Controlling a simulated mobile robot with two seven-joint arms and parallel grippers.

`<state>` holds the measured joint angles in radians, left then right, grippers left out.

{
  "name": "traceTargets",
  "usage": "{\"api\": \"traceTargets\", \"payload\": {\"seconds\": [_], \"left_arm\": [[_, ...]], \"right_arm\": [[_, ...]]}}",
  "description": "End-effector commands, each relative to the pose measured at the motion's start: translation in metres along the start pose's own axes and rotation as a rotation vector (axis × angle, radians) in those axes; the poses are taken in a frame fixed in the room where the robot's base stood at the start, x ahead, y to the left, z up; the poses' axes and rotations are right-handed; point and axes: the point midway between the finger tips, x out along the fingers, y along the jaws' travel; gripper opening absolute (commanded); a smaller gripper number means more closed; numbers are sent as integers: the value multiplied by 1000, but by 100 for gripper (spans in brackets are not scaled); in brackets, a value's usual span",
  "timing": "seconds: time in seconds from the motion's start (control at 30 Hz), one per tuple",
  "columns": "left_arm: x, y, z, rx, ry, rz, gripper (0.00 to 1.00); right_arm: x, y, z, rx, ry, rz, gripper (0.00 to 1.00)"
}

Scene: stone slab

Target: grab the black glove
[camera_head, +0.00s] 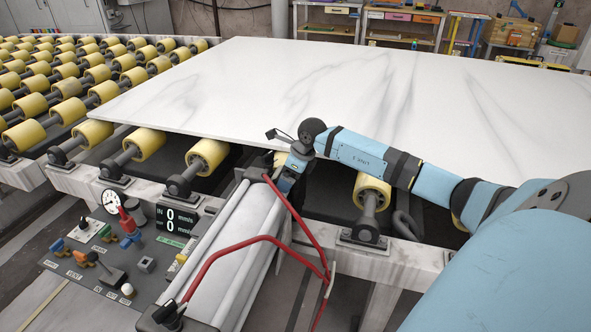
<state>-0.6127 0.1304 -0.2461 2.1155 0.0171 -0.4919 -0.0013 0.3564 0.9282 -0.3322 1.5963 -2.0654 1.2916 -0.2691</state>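I cannot make out a black glove for certain in the head view. My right arm reaches in from the right across the front edge of the slab, and its wrist bends down. My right gripper (285,184) is at the end of that wrist, low over the far end of the grey-white cylinder housing. Its fingers are too small and hidden to tell whether they are open or shut, or whether they hold anything. My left gripper is not in view.
A white veined stone slab (270,85) lies on yellow rollers (207,154). In front are a control panel (150,264) with knobs, a gauge (111,200) and a display (180,221). Red bent tubing (235,247) crosses over the cylinder housing (232,262). Workbenches (405,25) stand at the back.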

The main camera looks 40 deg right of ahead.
Motion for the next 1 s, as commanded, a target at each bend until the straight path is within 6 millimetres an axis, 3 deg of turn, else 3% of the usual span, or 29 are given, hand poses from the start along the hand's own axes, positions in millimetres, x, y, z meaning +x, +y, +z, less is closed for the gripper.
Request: {"api": "traceTargets", "payload": {"seconds": [0.17, 0.43, 0.6, 1.0], "left_arm": [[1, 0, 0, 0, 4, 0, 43], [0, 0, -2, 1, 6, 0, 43], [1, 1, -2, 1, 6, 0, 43], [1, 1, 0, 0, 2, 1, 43]], "right_arm": [[22, 0, 0, 1, -2, 1, 100], [25, 0, 0, 0, -1, -1, 100], [25, 0, 0, 0, -1, -1, 61], [20, -1, -2, 0, -1, -1, 60]]}}
